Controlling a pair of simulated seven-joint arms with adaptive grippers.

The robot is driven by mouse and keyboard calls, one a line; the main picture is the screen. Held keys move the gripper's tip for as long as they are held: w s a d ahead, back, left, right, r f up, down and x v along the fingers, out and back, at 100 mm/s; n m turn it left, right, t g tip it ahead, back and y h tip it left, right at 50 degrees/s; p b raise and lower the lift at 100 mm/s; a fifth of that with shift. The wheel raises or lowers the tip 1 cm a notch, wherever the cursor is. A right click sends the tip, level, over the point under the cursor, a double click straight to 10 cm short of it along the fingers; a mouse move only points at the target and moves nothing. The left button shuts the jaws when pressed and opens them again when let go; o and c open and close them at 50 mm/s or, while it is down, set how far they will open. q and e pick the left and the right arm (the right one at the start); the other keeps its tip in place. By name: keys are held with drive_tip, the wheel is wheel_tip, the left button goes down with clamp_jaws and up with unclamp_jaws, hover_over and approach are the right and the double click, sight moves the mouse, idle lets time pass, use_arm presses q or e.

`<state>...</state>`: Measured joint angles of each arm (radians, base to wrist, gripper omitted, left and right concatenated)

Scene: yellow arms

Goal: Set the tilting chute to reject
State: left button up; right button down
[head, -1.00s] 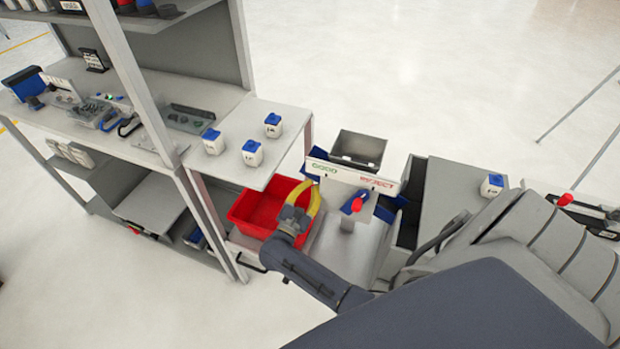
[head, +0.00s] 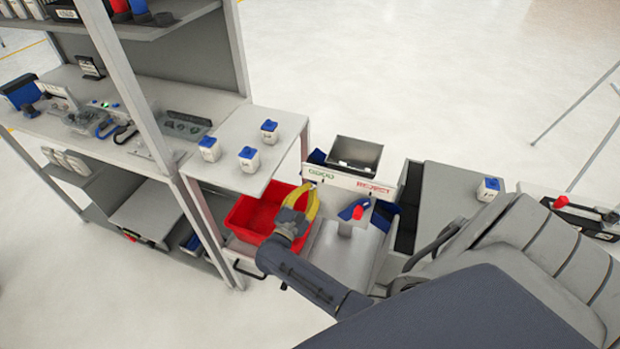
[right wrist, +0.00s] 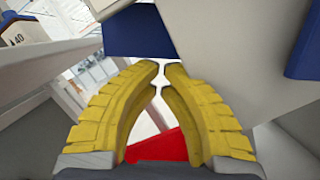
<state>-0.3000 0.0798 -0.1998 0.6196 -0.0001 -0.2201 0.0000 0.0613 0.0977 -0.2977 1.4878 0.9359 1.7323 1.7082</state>
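The tilting chute stands right of centre in the head view. Its white sign board (head: 345,181) reads GOOD on the left and REJECT on the right. My right gripper (head: 312,188) has curved yellow fingers and is left of the lever, near the GOOD end. In the right wrist view its fingertips (right wrist: 162,66) nearly meet, with nothing between them. A blue panel (right wrist: 138,30) shows beyond them. My left gripper is out of view.
A red bin (head: 240,214) lies left of and below my right gripper. A grey table (head: 235,165) with several blue-lidded white containers stands at left beside shelving. A metal hopper (head: 353,150) is behind the board. A grey surface (head: 450,200) is at right.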

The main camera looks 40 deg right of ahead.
drive_tip(key=s+a+f, duration=0.2)
drive_tip(key=a+f, duration=0.3)
drive_tip(key=a, duration=0.5)
drive_tip(key=shift+s+f, duration=0.25)
idle(0.5)
